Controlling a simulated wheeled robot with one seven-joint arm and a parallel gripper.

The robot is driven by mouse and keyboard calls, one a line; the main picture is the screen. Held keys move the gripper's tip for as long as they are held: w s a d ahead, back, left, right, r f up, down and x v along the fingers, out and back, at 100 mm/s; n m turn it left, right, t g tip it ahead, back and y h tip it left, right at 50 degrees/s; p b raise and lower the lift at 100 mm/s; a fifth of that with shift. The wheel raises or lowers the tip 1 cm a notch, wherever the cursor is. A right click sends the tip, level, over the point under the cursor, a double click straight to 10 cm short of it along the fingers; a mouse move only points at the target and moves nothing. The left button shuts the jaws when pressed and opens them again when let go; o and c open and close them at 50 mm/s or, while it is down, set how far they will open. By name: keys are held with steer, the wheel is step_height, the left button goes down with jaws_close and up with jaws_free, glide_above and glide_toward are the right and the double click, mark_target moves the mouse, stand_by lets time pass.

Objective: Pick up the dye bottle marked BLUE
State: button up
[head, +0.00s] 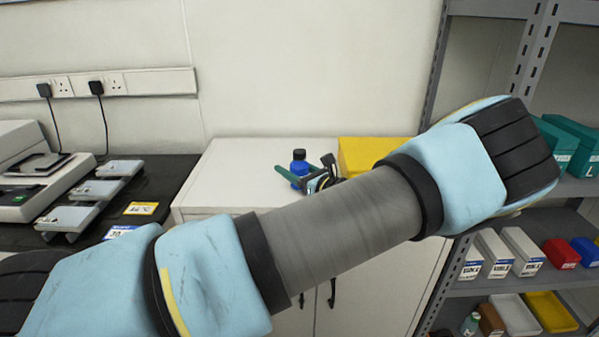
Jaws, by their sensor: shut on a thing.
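A small blue bottle (300,167) with a dark cap is upright at the white cabinet top, near its back edge. No marking on it can be read from here. My gripper (299,178) is at the bottle, with a green finger showing at its left side. It is shut on the blue bottle. My own arm crosses the view in front and hides part of the cabinet. I cannot tell whether the bottle's base touches the top.
A yellow bin (366,153) stands right of the bottle on the white cabinet (235,165). A grey shelf rack (436,75) with boxes and bins is at the right. A dark bench (160,184) with instruments is at the left. The cabinet top left of the bottle is clear.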

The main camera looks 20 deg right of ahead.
jaws_close()
steer(key=shift+r, duration=0.1)
